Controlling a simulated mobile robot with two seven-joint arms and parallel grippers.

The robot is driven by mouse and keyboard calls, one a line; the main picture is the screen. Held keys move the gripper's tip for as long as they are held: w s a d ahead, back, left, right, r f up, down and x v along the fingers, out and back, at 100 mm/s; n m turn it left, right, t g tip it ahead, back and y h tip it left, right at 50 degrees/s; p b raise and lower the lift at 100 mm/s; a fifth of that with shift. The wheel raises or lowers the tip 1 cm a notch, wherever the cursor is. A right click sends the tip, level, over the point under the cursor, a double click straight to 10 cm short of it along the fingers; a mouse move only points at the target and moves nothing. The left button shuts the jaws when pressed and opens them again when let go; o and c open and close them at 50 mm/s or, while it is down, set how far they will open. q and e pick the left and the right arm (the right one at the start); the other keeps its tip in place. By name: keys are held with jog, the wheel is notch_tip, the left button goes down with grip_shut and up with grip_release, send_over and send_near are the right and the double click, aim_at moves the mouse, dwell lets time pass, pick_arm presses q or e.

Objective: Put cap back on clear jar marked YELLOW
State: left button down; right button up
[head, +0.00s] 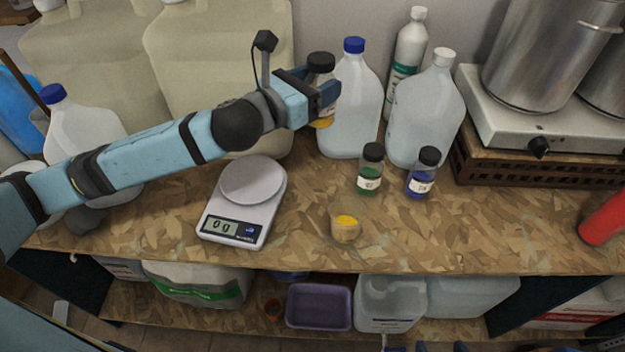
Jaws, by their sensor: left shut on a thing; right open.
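My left gripper (325,92) is shut on a small clear jar with yellow contents (323,122), held up in front of a large white jug. A black cap (321,62) sits at the top of this jar, above the fingers. The fingers hide the jar's middle and any label, and I cannot tell how firmly the cap sits. Parts of what looks like my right gripper (428,347) just show at the bottom edge, open and empty, well below the worktop.
A small cup of yellow powder (346,229) stands near the front edge. A scale (240,205) reads 0 g. Black-capped green (370,170) and blue (422,173) jars stand right of centre. Large jugs (350,105) line the back. A hot plate (535,125) is at right.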

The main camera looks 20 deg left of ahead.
pick_arm(q)
jog(key=shift+s+r, duration=0.1)
jog(key=shift+s, duration=0.15)
notch_tip(320, 180, down, 16)
jog(key=b, duration=0.1)
jog(key=shift+w+b, duration=0.15)
jog(key=shift+b, duration=0.2)
jog(key=shift+f, duration=2)
